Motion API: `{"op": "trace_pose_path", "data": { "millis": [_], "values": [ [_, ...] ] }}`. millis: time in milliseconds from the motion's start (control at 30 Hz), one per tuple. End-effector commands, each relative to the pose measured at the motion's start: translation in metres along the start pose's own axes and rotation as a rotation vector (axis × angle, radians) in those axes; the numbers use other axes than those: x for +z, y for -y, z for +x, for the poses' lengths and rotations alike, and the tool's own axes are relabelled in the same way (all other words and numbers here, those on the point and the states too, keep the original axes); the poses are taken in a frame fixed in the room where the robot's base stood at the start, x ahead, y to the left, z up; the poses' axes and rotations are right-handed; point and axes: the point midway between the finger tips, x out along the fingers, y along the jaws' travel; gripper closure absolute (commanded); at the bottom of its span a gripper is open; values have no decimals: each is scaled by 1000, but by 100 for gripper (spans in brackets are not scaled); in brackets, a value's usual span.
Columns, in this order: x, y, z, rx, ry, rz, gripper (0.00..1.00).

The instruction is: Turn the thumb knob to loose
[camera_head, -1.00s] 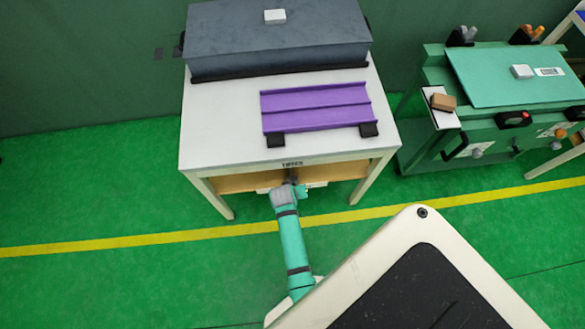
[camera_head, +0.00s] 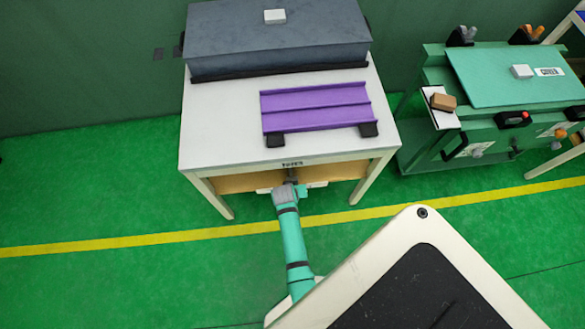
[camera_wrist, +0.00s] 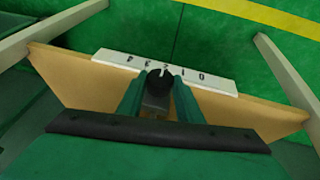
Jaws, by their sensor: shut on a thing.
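The pointer mark points roughly to the top of the picture, at the middle of the plate. My gripper (camera_wrist: 160,87) has its two green fingers on either side of the knob and is shut on it. In the head view my gripper (camera_head: 291,187) is at the front of the white table, under its top edge, and it hides the knob there.
The white table (camera_head: 220,135) carries a purple ribbed panel (camera_head: 315,107) on black feet and a large grey box (camera_head: 280,42). The wooden board (camera_wrist: 70,85) holds the plate. A green workstation (camera_head: 500,75) stands at right. Green floor (camera_head: 100,190) is clear at left.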

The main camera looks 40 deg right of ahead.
Motion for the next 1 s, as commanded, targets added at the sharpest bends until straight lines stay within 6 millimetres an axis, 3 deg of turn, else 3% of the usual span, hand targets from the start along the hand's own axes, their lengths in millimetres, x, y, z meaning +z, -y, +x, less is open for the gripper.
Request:
{"op": "trace_pose_path", "data": {
  "millis": [367,1000],
  "values": [
    [0,5,0,124,-1,-57,90],
    [2,15,4,656,0,-276,90]
  ]
}}
